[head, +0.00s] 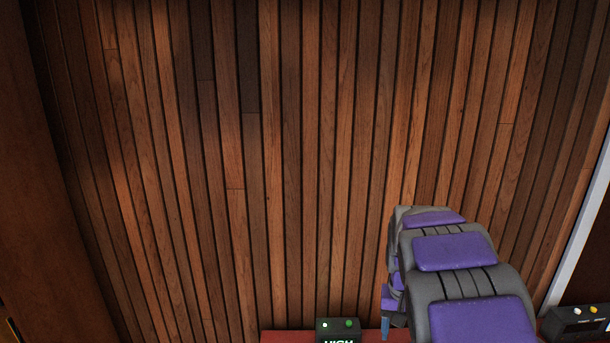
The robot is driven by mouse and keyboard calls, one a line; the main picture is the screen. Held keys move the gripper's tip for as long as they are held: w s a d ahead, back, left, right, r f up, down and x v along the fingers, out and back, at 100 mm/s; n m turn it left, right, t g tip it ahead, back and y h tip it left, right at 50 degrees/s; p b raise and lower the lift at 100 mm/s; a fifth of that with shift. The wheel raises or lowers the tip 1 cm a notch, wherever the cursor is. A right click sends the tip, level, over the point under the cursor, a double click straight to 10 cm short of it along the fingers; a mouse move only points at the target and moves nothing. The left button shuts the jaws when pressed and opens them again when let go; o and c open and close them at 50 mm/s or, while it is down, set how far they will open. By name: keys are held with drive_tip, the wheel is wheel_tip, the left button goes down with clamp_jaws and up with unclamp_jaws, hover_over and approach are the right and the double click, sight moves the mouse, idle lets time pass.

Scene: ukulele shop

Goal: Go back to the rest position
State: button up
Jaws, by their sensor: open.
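My grey and purple arm (455,255) rises from the bottom edge at the lower right of the head view and bends down at its far end. Part of my gripper (391,308) shows just left of the arm, pointing down. It is open, and nothing shows between its fingers. The rest of the gripper is hidden behind the arm links.
A wall of vertical wooden slats (290,150) fills most of the view. A small black box with a lit green display (338,328) stands on a red surface (285,337) at the bottom. Another black device (577,323) sits at the lower right, near a pale upright strip (580,235).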

drive_tip(key=s+a+n, duration=0.1)
drive_tip(key=s+a, duration=0.2)
drive_tip(key=s, duration=1.4)
drive_tip(key=s+a+r+n+g, duration=0.1)
drive_tip(key=s+a, duration=0.3)
drive_tip(key=s, duration=1.3)
drive_tip(key=shift+s+a+r+n+y, duration=0.2)
drive_tip(key=shift+s+r+n+y, duration=0.1)
drive_tip(key=shift+n, duration=0.2)
drive_tip(key=shift+w, duration=0.1)
